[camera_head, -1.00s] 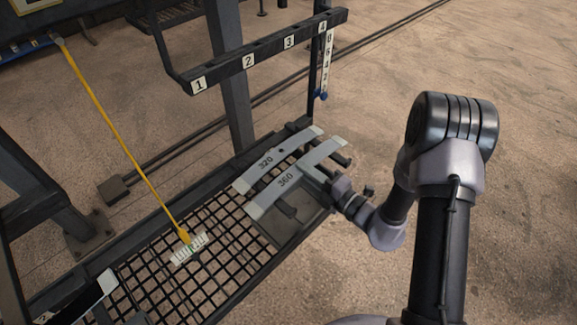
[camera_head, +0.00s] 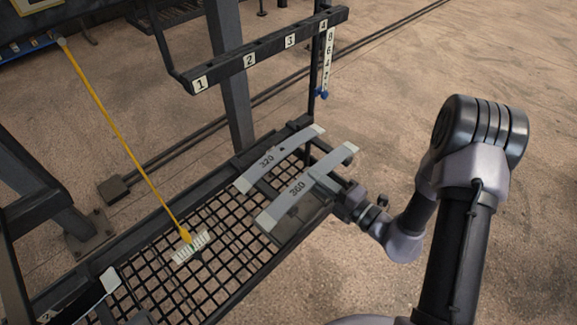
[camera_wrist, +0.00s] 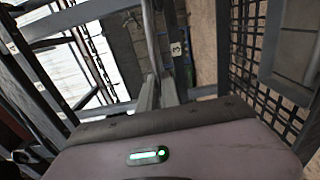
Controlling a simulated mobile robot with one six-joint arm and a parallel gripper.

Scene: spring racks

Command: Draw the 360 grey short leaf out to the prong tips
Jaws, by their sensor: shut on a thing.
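The 360 grey short leaf (camera_head: 286,200) is a flat grey bar with pale ends, marked 360, in the head view. It lies slantwise at the right end of the rack, apart from and to the right of the 320 leaf (camera_head: 268,160). My gripper (camera_head: 326,182) is shut on the 360 leaf near its middle, coming from the right. The jaws partly hide the leaf's near edge, and the prongs under it are mostly hidden. In the wrist view my gripper body fills the bottom; I cannot tell the leaf's outline there.
A numbered black rail (camera_head: 268,49) stands above and behind the leaves. A blue-ended hanging strip (camera_head: 325,75) is at its right end. The floor to the right is open.

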